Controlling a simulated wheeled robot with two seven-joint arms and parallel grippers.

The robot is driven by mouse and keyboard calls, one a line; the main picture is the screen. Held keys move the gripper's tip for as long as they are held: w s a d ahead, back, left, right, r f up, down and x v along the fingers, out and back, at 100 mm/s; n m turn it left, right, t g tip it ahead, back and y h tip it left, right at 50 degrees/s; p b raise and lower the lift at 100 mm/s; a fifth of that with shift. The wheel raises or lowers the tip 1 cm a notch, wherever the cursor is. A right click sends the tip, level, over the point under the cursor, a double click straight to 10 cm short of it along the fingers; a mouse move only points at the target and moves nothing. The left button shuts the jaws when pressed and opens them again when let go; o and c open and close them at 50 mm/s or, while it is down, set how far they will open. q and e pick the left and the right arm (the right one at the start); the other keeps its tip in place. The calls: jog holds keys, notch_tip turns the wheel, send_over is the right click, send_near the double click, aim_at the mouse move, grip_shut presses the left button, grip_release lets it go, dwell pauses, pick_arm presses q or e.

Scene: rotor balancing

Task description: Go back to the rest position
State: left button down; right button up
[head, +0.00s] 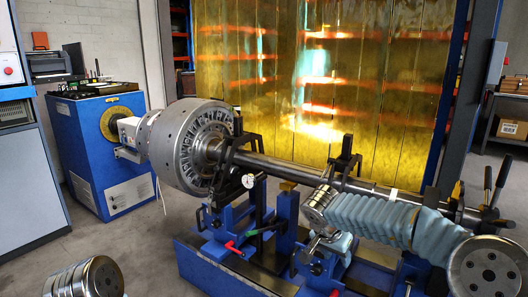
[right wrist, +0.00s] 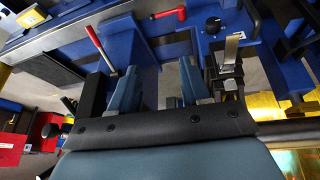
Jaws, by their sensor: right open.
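My right arm comes in from the right in a light blue sleeve in the head view. Its gripper (head: 322,246) points down in front of the shaft, over the blue machine bed. In the right wrist view the two blue-grey fingers of this gripper (right wrist: 158,72) stand apart with nothing held between them. The rotor (head: 172,150), a large grey metal drum with a slotted face, lies on its long shaft (head: 290,165) across the supports. Only a round metal joint of my left arm shows at the bottom left; its gripper is out of view.
Blue supports (head: 228,222) with red-handled levers (head: 233,247) stand close to the right gripper. A red lever (right wrist: 98,42) also shows beside the fingers in the wrist view. A yellow transparent curtain (head: 275,80) hangs behind. A blue drive cabinet (head: 95,150) stands left.

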notch_tip(320, 180, down, 11)
jog(key=w+d+t+h, duration=0.2)
jog(key=w+d+t, duration=0.1)
jog(key=t, duration=0.1)
jog(key=s+a+f+n+y, duration=0.2)
jog(key=f, duration=0.4)
jog(key=s+a+f+n+y, duration=0.1)
jog(key=s+a+f, duration=0.1)
jog(key=f, duration=0.3)
jog(key=s+a+f+n+g+y, duration=0.1)
jog(key=s+f, duration=0.3)
jog(key=s, duration=0.5)
jog(key=s+a+f+n+g+y, duration=0.1)
jog(key=s+a+f+g+y, duration=0.2)
jog(key=s, duration=0.6)
jog(key=s+a+f+n+g+y, duration=0.1)
jog(key=s+a+f+g+y, duration=0.1)
jog(key=s+f, duration=0.4)
jog(key=s+a+y, duration=0.1)
jog(key=s, duration=0.2)
jog(key=shift+s+a+n, duration=0.25)
jog(key=shift+s+n, duration=0.05)
jog(key=shift+s, duration=0.05)
